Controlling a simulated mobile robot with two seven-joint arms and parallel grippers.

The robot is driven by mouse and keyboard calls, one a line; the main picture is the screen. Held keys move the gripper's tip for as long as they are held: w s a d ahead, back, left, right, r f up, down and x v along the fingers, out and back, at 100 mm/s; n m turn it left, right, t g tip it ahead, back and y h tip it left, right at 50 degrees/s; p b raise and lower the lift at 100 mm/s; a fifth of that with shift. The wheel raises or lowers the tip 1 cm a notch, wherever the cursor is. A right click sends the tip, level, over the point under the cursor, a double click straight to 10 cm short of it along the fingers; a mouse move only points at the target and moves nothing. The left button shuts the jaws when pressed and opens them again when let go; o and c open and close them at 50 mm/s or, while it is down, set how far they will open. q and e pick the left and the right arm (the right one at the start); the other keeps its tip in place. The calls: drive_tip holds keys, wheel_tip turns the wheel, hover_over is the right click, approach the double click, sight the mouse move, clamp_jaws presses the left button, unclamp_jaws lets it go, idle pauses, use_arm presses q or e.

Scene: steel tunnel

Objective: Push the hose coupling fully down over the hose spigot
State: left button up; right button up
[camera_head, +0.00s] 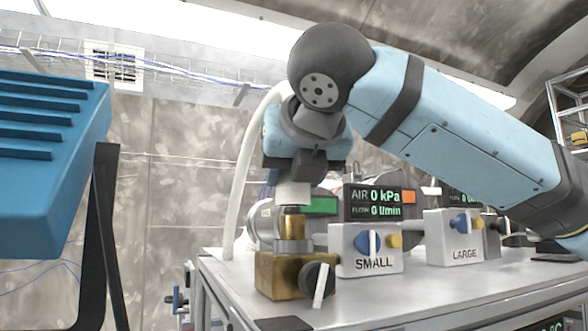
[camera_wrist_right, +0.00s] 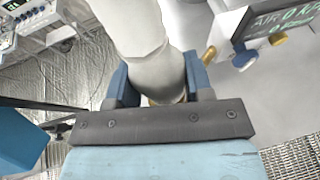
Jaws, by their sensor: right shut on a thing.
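The right gripper (camera_head: 294,178) points down in the head view and is shut on the pale hose coupling (camera_head: 293,194). A white hose (camera_head: 243,165) runs up from the bench behind my wrist. The brass hose spigot (camera_head: 292,224) stands upright on a brass block (camera_head: 281,273), directly under the coupling. The coupling's lower edge meets the spigot's top in this view; much of the spigot's brass still shows below it. In the right wrist view, the coupling (camera_wrist_right: 158,72) sits between the blue fingers, with a sliver of brass beneath. My left gripper is out of view.
A black knob with a white lever (camera_head: 319,282) is on the block's front. The SMALL valve box (camera_head: 366,249) and LARGE valve box (camera_head: 455,238) stand to the right on the grey bench (camera_head: 420,287). An AIR/FLOW display (camera_head: 375,203) is behind. A blue ribbed unit (camera_head: 45,165) fills the left.

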sight(294, 216)
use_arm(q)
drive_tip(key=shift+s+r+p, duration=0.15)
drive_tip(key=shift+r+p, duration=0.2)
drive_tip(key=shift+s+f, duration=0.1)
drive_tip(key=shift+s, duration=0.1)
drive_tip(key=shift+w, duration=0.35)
use_arm(e)
drive_tip(key=shift+f, duration=0.65)
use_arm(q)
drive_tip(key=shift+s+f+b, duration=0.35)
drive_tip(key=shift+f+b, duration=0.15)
use_arm(e)
drive_tip(key=shift+f, duration=0.95)
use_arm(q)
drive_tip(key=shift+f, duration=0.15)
use_arm(e)
drive_tip(key=shift+f, duration=0.45)
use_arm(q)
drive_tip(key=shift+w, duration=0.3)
use_arm(e)
drive_tip(key=shift+f, duration=0.4)
use_arm(q)
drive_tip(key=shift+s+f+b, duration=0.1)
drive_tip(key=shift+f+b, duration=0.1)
drive_tip(key=shift+b, duration=0.25)
use_arm(e)
drive_tip(key=shift+f, duration=0.5)
